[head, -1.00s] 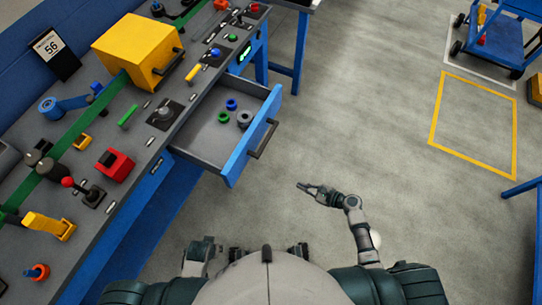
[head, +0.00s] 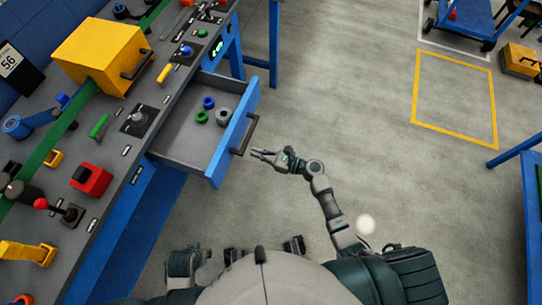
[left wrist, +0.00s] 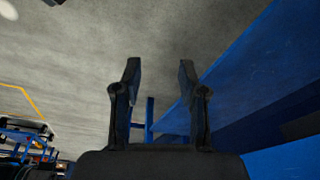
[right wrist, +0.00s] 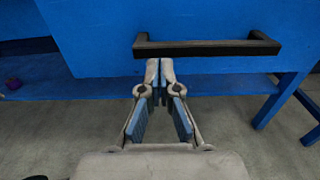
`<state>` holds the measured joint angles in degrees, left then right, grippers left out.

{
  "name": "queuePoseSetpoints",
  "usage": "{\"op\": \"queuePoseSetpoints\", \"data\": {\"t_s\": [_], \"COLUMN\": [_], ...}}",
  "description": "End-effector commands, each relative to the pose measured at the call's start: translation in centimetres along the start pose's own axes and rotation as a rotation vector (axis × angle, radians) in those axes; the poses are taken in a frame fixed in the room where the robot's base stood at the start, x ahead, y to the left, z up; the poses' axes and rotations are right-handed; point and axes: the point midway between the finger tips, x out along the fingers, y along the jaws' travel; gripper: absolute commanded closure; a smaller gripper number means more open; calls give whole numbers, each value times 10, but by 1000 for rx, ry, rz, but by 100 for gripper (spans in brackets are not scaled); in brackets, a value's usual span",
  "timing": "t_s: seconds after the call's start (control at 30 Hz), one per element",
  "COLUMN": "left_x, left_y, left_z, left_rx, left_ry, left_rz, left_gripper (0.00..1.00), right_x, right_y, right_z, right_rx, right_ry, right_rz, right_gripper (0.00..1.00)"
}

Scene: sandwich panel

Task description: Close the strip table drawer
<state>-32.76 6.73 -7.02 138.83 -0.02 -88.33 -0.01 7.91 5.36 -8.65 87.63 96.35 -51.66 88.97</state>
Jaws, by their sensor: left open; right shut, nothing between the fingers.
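The drawer (head: 178,148) of the strip table stands pulled out, with a blue front (head: 222,155) and a dark bar handle (head: 245,135). Blue, green and grey rings lie inside it. My right gripper (head: 256,154) is shut and empty, just outside the drawer front near the handle's lower end. In the right wrist view, the shut fingertips (right wrist: 160,64) point at the blue front, just below the handle (right wrist: 207,47); I cannot tell whether they touch. My left gripper (left wrist: 159,70) is open and empty in the left wrist view, beside a blue table side (left wrist: 215,70).
The table top (head: 122,155) holds a yellow box (head: 98,52), a red block (head: 90,180), a joystick and several other parts. Open grey floor (head: 340,100) lies right of the drawer. A blue cart (head: 465,18) stands at the far right.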

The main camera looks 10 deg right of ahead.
Motion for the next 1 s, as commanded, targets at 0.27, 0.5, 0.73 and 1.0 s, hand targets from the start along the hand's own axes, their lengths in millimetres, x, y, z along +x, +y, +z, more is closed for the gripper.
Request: {"op": "queuePoseSetpoints", "data": {"t_s": [0.27,0.5,0.73,1.0], "left_x": [-10,-10,-9,-14], "left_y": [0,0,-1,-1], "left_z": [0,0,0,-2], "left_rx": [-1,0,2,2], "left_ry": [4,3,4,17], "left_rz": [0,-1,-3,-3], "left_gripper": [58,58,58,58], "right_x": [18,18,23,58], "right_y": [0,0,0,0], "right_z": [0,0,0,0], "right_rx": [0,0,0,1], "right_ry": [1,1,0,-1], "right_rz": [0,-1,0,1], "right_gripper": [100,100,100,100]}}
